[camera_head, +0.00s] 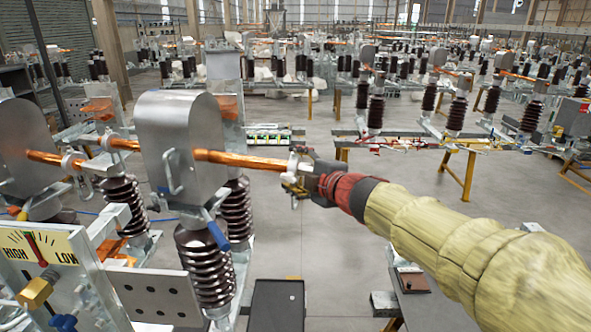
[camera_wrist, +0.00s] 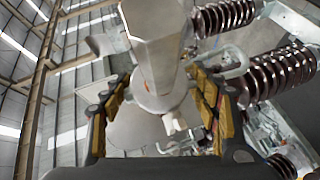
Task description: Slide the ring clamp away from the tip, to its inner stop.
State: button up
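The ring clamp (camera_head: 293,163) is a small pale ring around the outer end of the copper-coloured rod (camera_head: 240,160), which sticks out from a tall rounded metal housing (camera_head: 180,140). In the wrist view the ring clamp (camera_wrist: 155,102) is a grey band with a small white knob below it. My gripper (camera_head: 303,174) is at the rod's outer end. In the wrist view my gripper (camera_wrist: 162,92) has a yellow-padded finger on each side of the ring. The exact contact is partly hidden.
Dark ribbed insulators (camera_head: 205,265) stand below the housing. A second housing (camera_head: 25,150) with its own copper rod is at the left. A HIGH/LOW gauge (camera_head: 40,245) is at the lower left. Bare floor (camera_head: 330,250) lies below my arm.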

aim_at(281, 168)
jog(key=c, duration=1.3)
jog(key=shift+c, duration=0.7)
jog(key=a, duration=0.2)
jog(key=w+a, duration=0.1)
jog(key=a, duration=0.1)
jog(key=shift+w+a+b, duration=0.2)
jog(key=shift+a+b, duration=0.15)
jog(key=shift+b, duration=0.05)
jog(key=o, duration=1.7)
jog(key=shift+d, duration=0.1)
jog(key=v, duration=1.2)
jog(key=shift+f, duration=0.1)
